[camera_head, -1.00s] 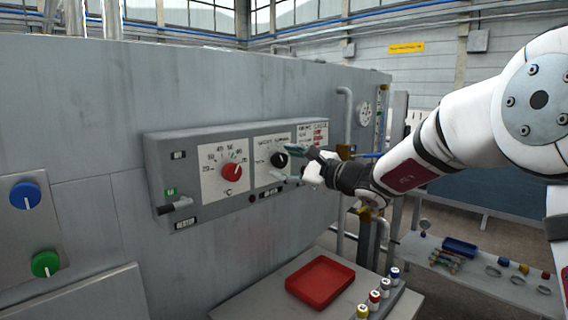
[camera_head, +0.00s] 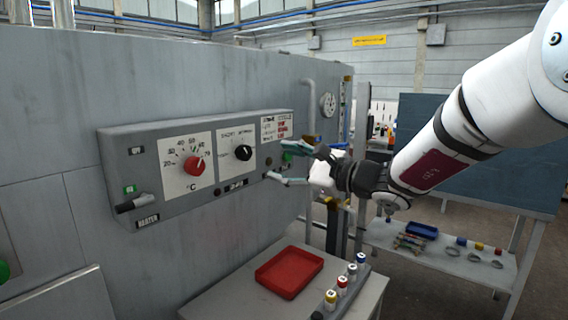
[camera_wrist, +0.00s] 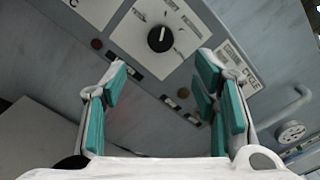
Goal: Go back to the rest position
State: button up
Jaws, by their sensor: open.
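My gripper (camera_head: 287,163) is open and empty, held in front of the right part of the grey control box on the machine wall. In the wrist view its teal-padded fingers (camera_wrist: 165,100) stand wide apart, with the control box beyond them. The control box (camera_head: 118,160) carries a red temperature knob (camera_head: 194,166) and a black knob (camera_head: 243,152); the black knob also shows in the wrist view (camera_wrist: 160,39). The fingertips hide part of the box's right side. I cannot tell whether a fingertip touches it.
Below stands a small table (camera_head: 225,296) with a red tray (camera_head: 289,271) and a rack of several colored-cap cylinders (camera_head: 342,285). A shelf (camera_head: 440,255) with a blue tray (camera_head: 422,231) stands at the right. A gauge (camera_head: 328,105) and pipes stand right of the box.

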jog(key=s+f+n+g+h+p, duration=0.15)
jog(key=s+n+g, duration=0.3)
jog(key=s, duration=0.75)
jog(key=s+n+g+h+p, duration=0.1)
jog(key=s+n+g+h, duration=0.2)
jog(key=s+n, duration=0.55)
jog(key=s+d+f+n+h+p, duration=0.1)
jog(key=s+d+f+n+h, duration=0.1)
jog(key=s+d+h, duration=0.3)
jog(key=s+d+f+n+h+p, duration=0.1)
jog(key=s+d+f+n+h, duration=0.1)
jog(key=s+d, duration=1.1)
jog(key=s+f+h, duration=0.1)
jog(key=s+h, duration=0.1)
jog(key=s, duration=0.1)
jog(key=shift+d+t+h+p, duration=0.3)
jog(key=shift+t+h+p, duration=0.05)
jog(key=shift+p, duration=0.05)
jog(key=shift+s+f, duration=0.1)
